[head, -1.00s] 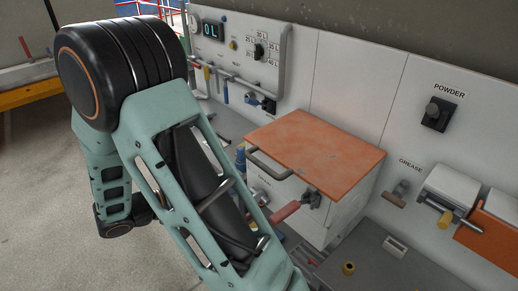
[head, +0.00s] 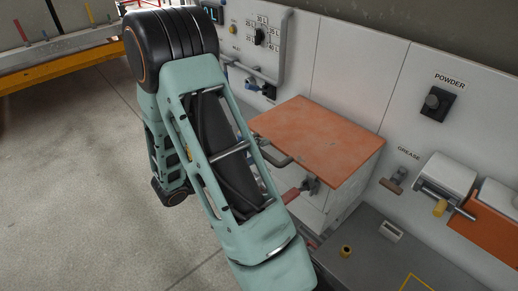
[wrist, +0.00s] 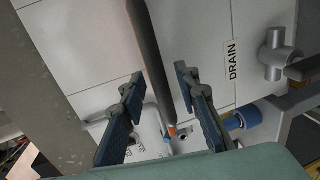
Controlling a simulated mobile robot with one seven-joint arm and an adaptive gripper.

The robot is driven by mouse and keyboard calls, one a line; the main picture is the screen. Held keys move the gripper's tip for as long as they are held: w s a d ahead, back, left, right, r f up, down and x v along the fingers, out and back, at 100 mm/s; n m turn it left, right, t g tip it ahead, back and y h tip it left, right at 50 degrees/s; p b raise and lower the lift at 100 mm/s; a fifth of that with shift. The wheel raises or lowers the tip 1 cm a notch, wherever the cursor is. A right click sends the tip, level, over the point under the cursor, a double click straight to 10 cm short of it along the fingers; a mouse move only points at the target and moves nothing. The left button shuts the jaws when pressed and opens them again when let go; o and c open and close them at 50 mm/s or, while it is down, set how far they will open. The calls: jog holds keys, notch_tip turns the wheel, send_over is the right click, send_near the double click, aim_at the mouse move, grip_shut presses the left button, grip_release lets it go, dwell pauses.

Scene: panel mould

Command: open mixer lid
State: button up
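The mixer's lid (head: 320,135) is a flat orange panel lying closed on the white mixer box (head: 345,200) in the head view. A grey bar handle (head: 275,157) is at its left front edge, partly behind my arm. A red lever (head: 294,192) is on the box front below the lid. My gripper is outside the head view. In the wrist view my gripper (wrist: 162,100) is open, its two dark blue fingers apart. A long dark bar (wrist: 152,55) runs between the fingers; I cannot tell whether it is the lid handle or whether anything touches it.
A grey valve (wrist: 277,55) beside a DRAIN label and a blue fitting (wrist: 240,118) are at the right of the wrist view. A grey bench (head: 370,255) is at lower right; open floor is at left.

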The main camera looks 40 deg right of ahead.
jog(key=shift+c, duration=0.3)
grip_shut()
jog(key=shift+r, duration=0.1)
